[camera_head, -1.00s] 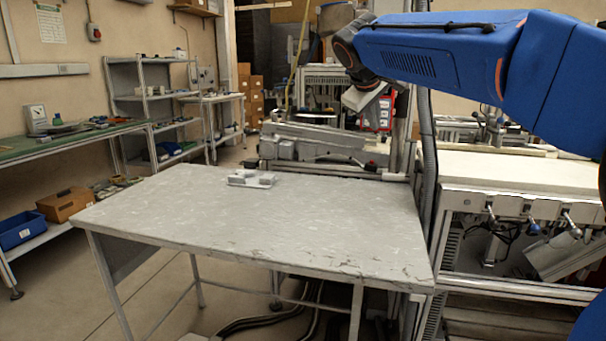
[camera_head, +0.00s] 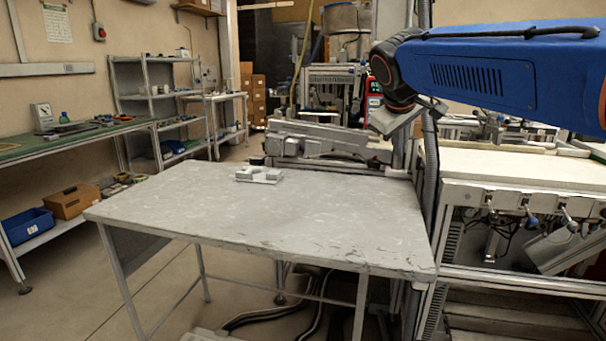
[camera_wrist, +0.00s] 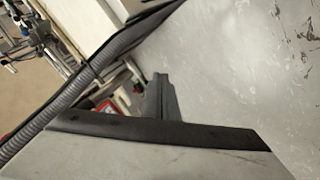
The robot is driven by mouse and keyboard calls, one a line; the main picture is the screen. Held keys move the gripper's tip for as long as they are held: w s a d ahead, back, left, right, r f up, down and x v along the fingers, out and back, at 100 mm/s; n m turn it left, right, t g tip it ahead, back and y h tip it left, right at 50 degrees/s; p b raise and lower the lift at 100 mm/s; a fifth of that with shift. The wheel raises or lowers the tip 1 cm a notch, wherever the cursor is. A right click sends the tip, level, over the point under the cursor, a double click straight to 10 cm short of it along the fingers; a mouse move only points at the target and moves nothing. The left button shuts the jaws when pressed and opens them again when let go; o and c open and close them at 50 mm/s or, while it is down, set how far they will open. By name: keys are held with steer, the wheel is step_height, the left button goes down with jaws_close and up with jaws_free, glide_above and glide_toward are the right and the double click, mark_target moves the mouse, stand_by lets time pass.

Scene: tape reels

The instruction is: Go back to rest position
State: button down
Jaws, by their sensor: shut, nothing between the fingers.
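My gripper (camera_head: 388,122) hangs at the end of my blue arm, in the air above the right back part of the grey table (camera_head: 320,225). In the wrist view my gripper (camera_wrist: 160,98) is seen close up, its fingers together with nothing held. A small light grey holder (camera_head: 259,174) with rounded recesses rests on the table near its back left edge, well to the left of my gripper and apart from it. No tape reel can be made out.
A grey machine (camera_head: 320,142) stands right behind the table. A white-topped bench (camera_head: 515,168) is to the right, with a grey corrugated hose (camera_wrist: 75,88) between. Shelves (camera_head: 160,97) and a green workbench (camera_head: 75,137) are at the left. Most of the tabletop is clear.

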steer(key=s+d+f+m+g+y, duration=0.1)
steer(key=s+d+f+m, duration=0.1)
steer(key=s+f, duration=1.2)
steer(key=s+d+f+m+g+y, duration=0.1)
steer(key=s+d+f+m+y, duration=0.1)
steer(key=s+f, duration=1.2)
steer(key=s+d+m, duration=0.1)
steer(key=s, duration=0.4)
steer(key=shift+s+d+f+m, duration=0.15)
steer(key=shift+s+f+m, duration=0.15)
steer(key=shift+f+m, duration=0.1)
